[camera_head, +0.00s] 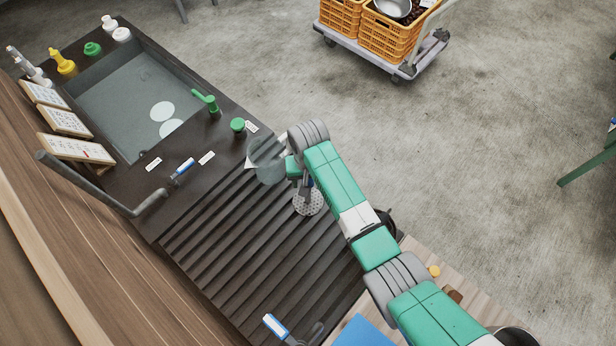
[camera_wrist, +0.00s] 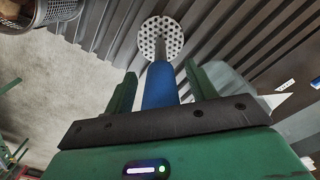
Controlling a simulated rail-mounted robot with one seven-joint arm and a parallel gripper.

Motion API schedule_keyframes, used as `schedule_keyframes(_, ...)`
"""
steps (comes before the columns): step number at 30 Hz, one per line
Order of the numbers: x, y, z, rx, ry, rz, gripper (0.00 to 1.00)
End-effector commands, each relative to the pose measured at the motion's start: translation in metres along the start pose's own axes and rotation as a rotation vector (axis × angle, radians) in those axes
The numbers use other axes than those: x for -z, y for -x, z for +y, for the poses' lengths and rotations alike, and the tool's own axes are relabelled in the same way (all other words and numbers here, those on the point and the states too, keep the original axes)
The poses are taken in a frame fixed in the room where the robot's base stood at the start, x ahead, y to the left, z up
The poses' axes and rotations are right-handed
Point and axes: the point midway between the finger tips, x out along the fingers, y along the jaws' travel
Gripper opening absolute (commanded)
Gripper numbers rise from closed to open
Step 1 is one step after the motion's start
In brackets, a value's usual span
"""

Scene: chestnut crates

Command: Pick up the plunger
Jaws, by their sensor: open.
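The plunger, which I take to be the tool with a blue handle (camera_wrist: 160,85) and a round perforated disc (camera_wrist: 162,38), is over the dark ridged drainboard. In the head view its pale disc (camera_head: 308,204) shows just below my gripper (camera_head: 303,182), and the arm hides part of the handle. In the wrist view the handle lies between the two green fingers of my gripper (camera_wrist: 158,90). The fingers are open, with gaps visible on both sides of the handle. I cannot tell how deep the handle sits between them.
A translucent grey vessel (camera_head: 266,160) stands close left of my gripper. The sink (camera_head: 140,100) is at upper left, with green-topped items near its rim. A blue-handled tool (camera_head: 275,326) lies at the front. A mesh basket (camera_wrist: 58,12) holds brown items.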

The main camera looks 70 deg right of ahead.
Motion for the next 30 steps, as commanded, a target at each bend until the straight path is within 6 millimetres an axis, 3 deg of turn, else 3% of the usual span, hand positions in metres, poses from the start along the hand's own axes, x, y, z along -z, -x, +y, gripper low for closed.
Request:
schedule_keyframes(7, 0.0, -0.003, 0.0, 0.0, 0.0, 0.001, 0.56)
schedule_keyframes(15, 0.0, -0.003, 0.0, 0.0, 0.0, 0.001, 0.03)
schedule_keyframes(16, 0.0, -0.003, 0.0, 0.0, 0.0, 0.001, 0.0)
schedule_keyframes(26, 0.001, -0.001, 0.0, 0.001, 0.0, 0.003, 0.0)
schedule_keyframes(30, 0.002, 0.021, -0.001, 0.002, 0.001, 0.006, 0.0)
